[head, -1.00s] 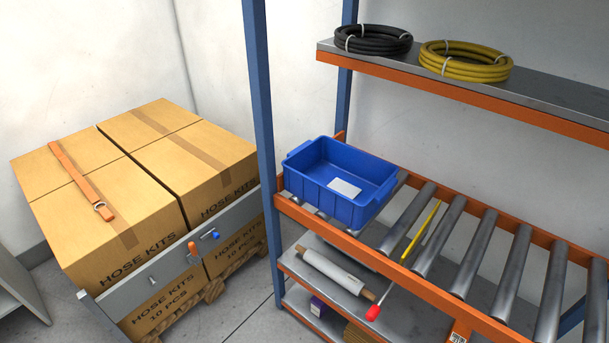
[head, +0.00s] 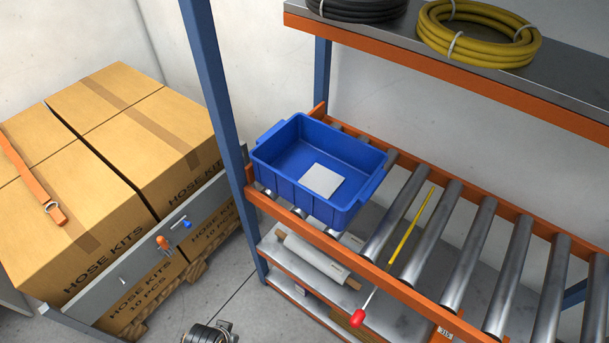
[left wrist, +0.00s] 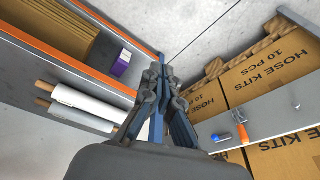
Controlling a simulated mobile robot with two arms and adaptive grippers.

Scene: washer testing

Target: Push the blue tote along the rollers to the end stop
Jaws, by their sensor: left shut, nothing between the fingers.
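The blue tote (head: 300,205) sits upright on the rollers (head: 455,235) at the left end of the conveyor, close to the blue post. A pale flat card or label (head: 322,180) lies inside it. An orange plate (head: 318,110) rises at the conveyor's left end, partly hidden by the tote; I cannot tell whether the tote touches it. My left gripper (left wrist: 160,75) is shut and empty in the left wrist view, pointing toward the floor between rack and cartons. In the head view only a dark, metallic part of my left arm shows at the bottom edge. My right gripper is not in view.
A blue post (head: 215,90) rises beside the tote. A yellow rod with a red end (head: 410,228) crosses the conveyor's front rail. Hoses (head: 478,30) lie on the upper shelf.

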